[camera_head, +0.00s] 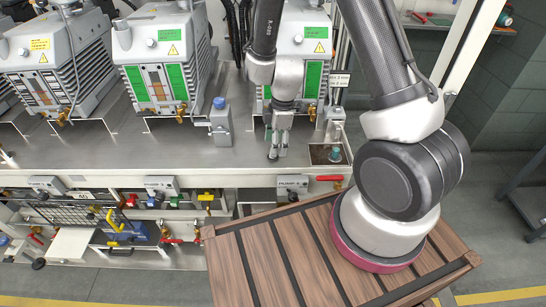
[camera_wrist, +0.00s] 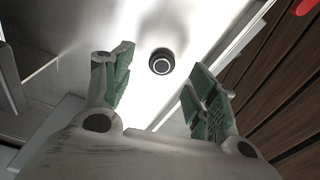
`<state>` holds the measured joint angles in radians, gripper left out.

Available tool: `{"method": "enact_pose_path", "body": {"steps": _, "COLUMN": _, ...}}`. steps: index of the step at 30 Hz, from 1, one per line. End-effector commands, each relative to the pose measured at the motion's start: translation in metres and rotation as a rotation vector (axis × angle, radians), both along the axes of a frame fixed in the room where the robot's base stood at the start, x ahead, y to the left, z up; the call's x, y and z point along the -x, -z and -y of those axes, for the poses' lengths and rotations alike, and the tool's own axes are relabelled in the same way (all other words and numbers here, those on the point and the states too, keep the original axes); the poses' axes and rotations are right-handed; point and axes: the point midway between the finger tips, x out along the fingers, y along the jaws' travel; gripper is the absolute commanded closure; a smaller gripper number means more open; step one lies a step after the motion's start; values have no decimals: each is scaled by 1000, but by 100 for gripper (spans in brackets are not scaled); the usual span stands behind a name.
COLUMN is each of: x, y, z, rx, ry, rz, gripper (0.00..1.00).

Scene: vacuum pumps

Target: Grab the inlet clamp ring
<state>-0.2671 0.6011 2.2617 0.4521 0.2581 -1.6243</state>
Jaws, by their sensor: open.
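A small dark round part with a pale ring on its face (camera_wrist: 161,62) lies on the bright metal surface in the wrist view. It looks like the inlet clamp ring, but I cannot be sure. My gripper (camera_wrist: 158,76) is open, its green-padded fingers to either side of this part in the picture. No contact shows, and the gap in depth is unclear. In the head view my gripper (camera_head: 278,153) points down over the front of the steel bench (camera_head: 180,158), before the rightmost pump. The round part cannot be made out there.
Grey vacuum pumps (camera_head: 160,55) stand along the back of the bench. A grey box with a blue top (camera_head: 221,122) is left of my gripper. A small tray (camera_head: 318,152) with a teal-topped part (camera_head: 336,154) is to the right.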

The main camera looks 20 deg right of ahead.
Motion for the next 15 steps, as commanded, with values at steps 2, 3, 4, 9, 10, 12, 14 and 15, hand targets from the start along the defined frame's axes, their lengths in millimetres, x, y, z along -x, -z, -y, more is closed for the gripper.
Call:
{"method": "enact_pose_path", "body": {"steps": 2, "x": 3, "y": 14, "z": -4, "rx": 1, "ry": 2, "rz": -4, "gripper": 42}}
{"method": "enact_pose_path", "body": {"steps": 3, "x": 4, "y": 20, "z": -5, "rx": 1, "ry": 2, "rz": -4, "gripper": 42}}
{"method": "enact_pose_path", "body": {"steps": 4, "x": 3, "y": 25, "z": -5, "rx": 1, "ry": 3, "rz": -3, "gripper": 42}}
{"method": "enact_pose_path", "body": {"steps": 9, "x": 2, "y": 37, "z": -7, "rx": 0, "ry": 2, "rz": -1, "gripper": 42}}
{"method": "enact_pose_path", "body": {"steps": 10, "x": 2, "y": 38, "z": -7, "rx": 0, "ry": 2, "rz": 0, "gripper": 42}}
{"method": "enact_pose_path", "body": {"steps": 12, "x": 2, "y": 38, "z": -7, "rx": 0, "ry": 1, "rz": 0, "gripper": 42}}
{"method": "enact_pose_path", "body": {"steps": 14, "x": 2, "y": 37, "z": -7, "rx": 0, "ry": 1, "rz": 0, "gripper": 42}}
{"method": "enact_pose_path", "body": {"steps": 15, "x": 2, "y": 37, "z": -7, "rx": 0, "ry": 2, "rz": 0, "gripper": 42}}
